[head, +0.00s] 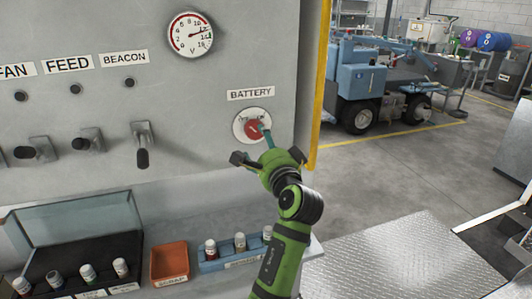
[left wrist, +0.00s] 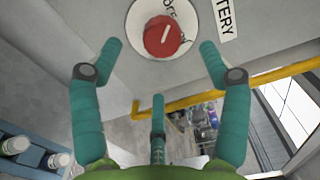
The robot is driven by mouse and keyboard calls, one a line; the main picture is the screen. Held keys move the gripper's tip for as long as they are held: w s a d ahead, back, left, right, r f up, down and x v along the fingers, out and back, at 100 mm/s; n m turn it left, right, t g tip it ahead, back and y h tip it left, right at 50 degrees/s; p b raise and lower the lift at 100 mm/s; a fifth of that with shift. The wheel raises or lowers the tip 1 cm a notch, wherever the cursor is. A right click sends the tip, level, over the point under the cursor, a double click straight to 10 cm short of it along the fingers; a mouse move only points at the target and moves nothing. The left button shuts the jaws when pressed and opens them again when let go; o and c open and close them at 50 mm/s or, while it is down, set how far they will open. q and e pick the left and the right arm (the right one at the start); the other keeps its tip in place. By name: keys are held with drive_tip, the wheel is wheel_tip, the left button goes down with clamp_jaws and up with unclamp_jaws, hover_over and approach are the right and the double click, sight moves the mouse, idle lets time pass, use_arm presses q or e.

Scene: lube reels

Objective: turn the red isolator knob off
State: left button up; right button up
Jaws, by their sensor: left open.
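The red isolator knob (head: 253,130) sits on a round pale plate on the grey panel, under the BATTERY label (head: 250,94). In the left wrist view, the knob (left wrist: 163,37) shows a white mark pointing up and slightly right in the picture. Lettering on the plate is only partly legible, so I cannot tell which position the mark meets. My left gripper (left wrist: 160,47) is open, with teal fingers spread to either side of the knob in that view. No finger visibly grips the knob. In the head view, the gripper (head: 268,153) is just below and in front of it. My right gripper is not in view.
Levers (head: 142,145) under the FAN, FEED and BEACON labels and a gauge (head: 190,35) are on the panel's left. Below stand an orange bin (head: 169,264) and a blue rack (head: 225,263) with small bottles. A yellow edge (head: 319,90) bounds the panel; floor is open at right.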

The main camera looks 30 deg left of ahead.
use_arm(q)
drive_tip(key=shift+v, duration=1.65)
drive_tip(key=shift+s, duration=0.1)
